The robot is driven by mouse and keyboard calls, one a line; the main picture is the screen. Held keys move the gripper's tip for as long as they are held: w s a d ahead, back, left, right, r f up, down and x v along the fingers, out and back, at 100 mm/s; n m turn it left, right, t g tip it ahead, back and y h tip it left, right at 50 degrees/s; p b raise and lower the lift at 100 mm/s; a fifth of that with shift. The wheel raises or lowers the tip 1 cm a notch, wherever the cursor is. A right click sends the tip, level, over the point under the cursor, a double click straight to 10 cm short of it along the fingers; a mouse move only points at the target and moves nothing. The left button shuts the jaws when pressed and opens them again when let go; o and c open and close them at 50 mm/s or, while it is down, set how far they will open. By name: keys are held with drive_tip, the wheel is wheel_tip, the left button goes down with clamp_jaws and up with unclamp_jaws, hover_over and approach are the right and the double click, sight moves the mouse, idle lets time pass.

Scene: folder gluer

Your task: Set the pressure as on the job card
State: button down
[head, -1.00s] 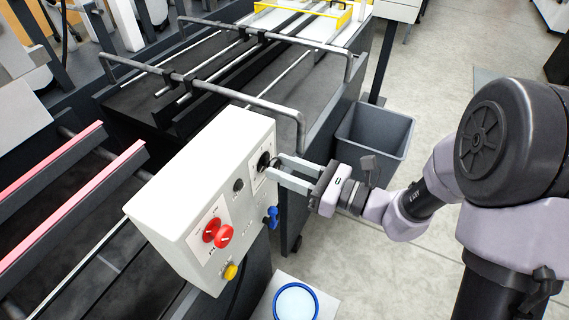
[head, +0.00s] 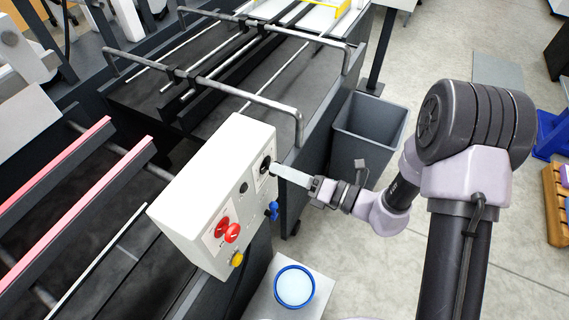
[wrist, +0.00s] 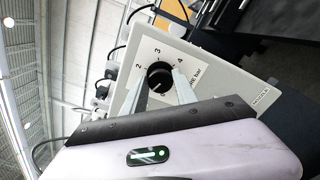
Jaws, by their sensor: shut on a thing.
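The pressure knob (wrist: 159,77) is a black round dial on a white plate marked 2, 3, 4 and "bar" in the wrist view. A pale line on it points down and slightly left in that picture, away from the visible numbers; marks there are hidden or unreadable. My gripper (wrist: 161,74) has one finger on each side of the knob and is shut on it. In the head view my gripper (head: 273,168) reaches the control box (head: 190,190) from the right, partly covering the knob (head: 265,163). I cannot make out a job card.
Below the knob, the box carries a blue handle (head: 272,210), a red knob (head: 232,232) and a yellow button (head: 237,259). A bent metal rail (head: 270,108) runs just above the box. A grey bin (head: 370,128) stands behind my wrist. A blue-rimmed round container (head: 294,287) sits below.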

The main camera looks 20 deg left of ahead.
drive_tip(key=shift+m+p, duration=0.4)
drive_tip(key=shift+m, duration=0.2)
drive_tip(key=c, duration=1)
unclamp_jaws()
drive_tip(key=s+d, duration=0.1)
drive_tip(key=d, duration=1.6)
drive_tip(key=shift+s+d, duration=0.2)
drive_tip(key=shift+s, duration=0.05)
